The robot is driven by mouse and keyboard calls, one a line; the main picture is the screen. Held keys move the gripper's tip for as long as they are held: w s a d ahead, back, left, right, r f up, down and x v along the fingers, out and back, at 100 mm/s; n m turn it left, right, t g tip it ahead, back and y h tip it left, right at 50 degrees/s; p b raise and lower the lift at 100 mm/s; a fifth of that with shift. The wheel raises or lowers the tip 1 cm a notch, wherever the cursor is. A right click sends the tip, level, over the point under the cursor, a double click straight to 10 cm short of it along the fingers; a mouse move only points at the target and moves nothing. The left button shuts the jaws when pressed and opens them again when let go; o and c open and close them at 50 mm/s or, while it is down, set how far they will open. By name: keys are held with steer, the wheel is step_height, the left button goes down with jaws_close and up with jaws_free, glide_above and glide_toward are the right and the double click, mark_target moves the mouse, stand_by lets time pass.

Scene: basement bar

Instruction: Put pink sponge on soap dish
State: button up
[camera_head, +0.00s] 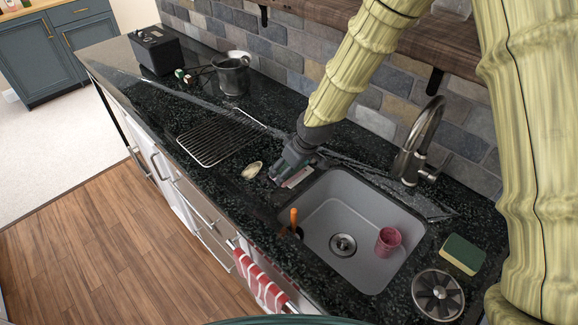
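My gripper (283,174) is low over the counter, just left of the sink's back left corner. Its fingers are small and dark here, and I cannot tell whether they are open or shut. A flat pale pink and white piece (298,177), perhaps the pink sponge, shows right beside the fingers. It is partly hidden by my gripper, and I cannot tell if they touch. A small cream oval dish (252,170), which looks like the soap dish, sits on the counter just left of my gripper. Its top looks empty.
The sink (318,229) holds a pink cup (388,241). An orange-handled tool (294,220) stands at its left edge. A wire rack (214,139), metal pot (232,74) and black box (155,50) lie farther left. A faucet (418,143), green-yellow sponge (462,254) and round metal item (438,294) are right.

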steer(key=shift+a+f, duration=0.1)
steer(key=shift+f, duration=0.05)
steer(key=o, duration=0.6)
steer(key=shift+b+v, duration=1.4)
steer(key=shift+v, duration=4.75)
